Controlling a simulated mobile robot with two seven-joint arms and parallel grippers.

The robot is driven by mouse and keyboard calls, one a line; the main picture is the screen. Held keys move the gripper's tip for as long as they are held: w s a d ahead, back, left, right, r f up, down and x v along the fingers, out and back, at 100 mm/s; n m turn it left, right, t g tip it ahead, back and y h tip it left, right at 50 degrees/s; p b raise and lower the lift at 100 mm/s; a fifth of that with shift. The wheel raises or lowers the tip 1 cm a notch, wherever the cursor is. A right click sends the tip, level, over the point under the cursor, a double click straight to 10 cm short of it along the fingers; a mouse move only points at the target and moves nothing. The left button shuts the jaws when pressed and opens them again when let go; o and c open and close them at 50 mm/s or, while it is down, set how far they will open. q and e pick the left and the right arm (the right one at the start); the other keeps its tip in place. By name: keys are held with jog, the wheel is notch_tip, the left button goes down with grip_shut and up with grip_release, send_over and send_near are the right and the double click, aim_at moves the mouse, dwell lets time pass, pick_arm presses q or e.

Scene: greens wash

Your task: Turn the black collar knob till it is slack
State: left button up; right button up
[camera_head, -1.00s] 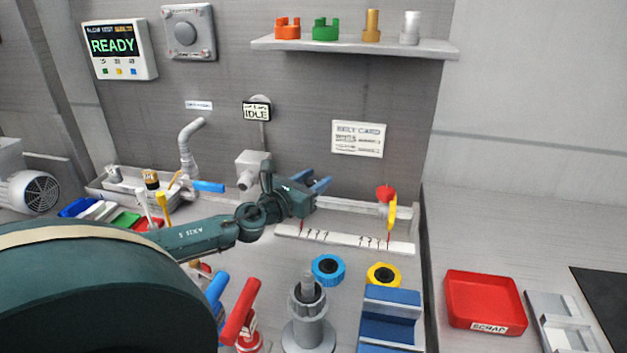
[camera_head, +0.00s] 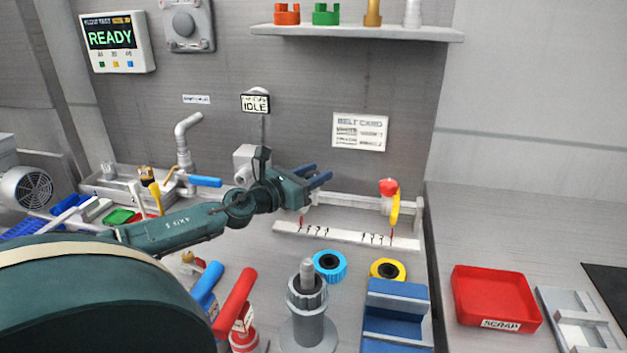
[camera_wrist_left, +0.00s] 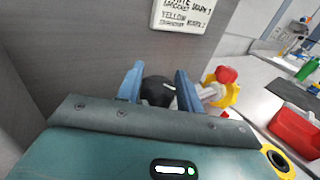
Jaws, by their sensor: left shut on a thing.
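The black collar knob (camera_wrist_left: 158,91) shows in the left wrist view between the two blue fingers of my left gripper (camera_wrist_left: 160,84). The fingers are shut on its sides. In the head view my left gripper (camera_head: 320,176) is at the back of the bench, above the left end of a white scale strip (camera_head: 345,236). The knob itself is hidden or too small to make out there. I cannot see from these frames how tight it is. My right gripper is not in view.
Blue (camera_head: 330,266) and yellow (camera_head: 388,270) rings, a grey post (camera_head: 308,318) and a blue cradle (camera_head: 395,325) stand in front. A red scrap tray (camera_head: 495,300) is at right.

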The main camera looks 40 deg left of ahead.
pick_arm(q)
jog(key=o, duration=1)
jog(key=shift+c, duration=0.2)
jog(key=shift+s, duration=0.15)
jog(key=shift+s+f, duration=0.15)
jog(key=shift+s, duration=0.35)
jog(key=s+a, duration=0.1)
jog(key=s, duration=1.1)
jog(key=shift+r, duration=0.2)
jog(key=shift+w+a, duration=0.1)
